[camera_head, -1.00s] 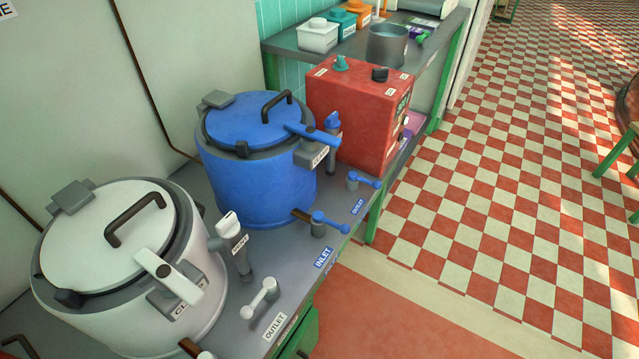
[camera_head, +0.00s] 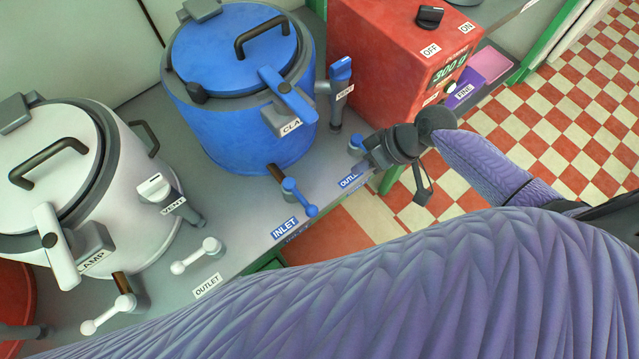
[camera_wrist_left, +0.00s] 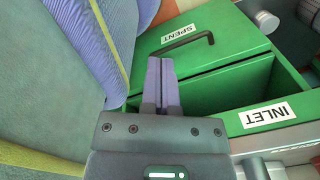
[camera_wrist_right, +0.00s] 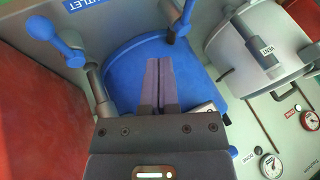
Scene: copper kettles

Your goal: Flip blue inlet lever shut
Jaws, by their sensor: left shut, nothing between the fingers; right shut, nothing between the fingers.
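The blue inlet lever (camera_head: 298,197) stands on the grey counter in front of the blue kettle (camera_head: 245,135), by a brown pipe stub. Its round-ended handle points toward the counter's front edge, near the blue INLET label (camera_head: 284,228). In the right wrist view the inlet lever (camera_wrist_right: 180,27) is beyond the fingertips, slightly right. My right gripper (camera_head: 372,152) is shut and empty, right of the inlet lever and apart from it. It partly hides the blue outlet lever (camera_head: 356,143). My left gripper (camera_wrist_left: 161,82) is shut and empty, pointing at green drawers.
The white kettle (camera_head: 140,215), with its white outlet lever (camera_head: 196,256), stands left. A red scale box (camera_head: 400,60) stands behind my right gripper. The blue vent (camera_head: 338,95) rises beside the blue kettle. A green SPENT drawer (camera_wrist_left: 190,50) is near my left gripper.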

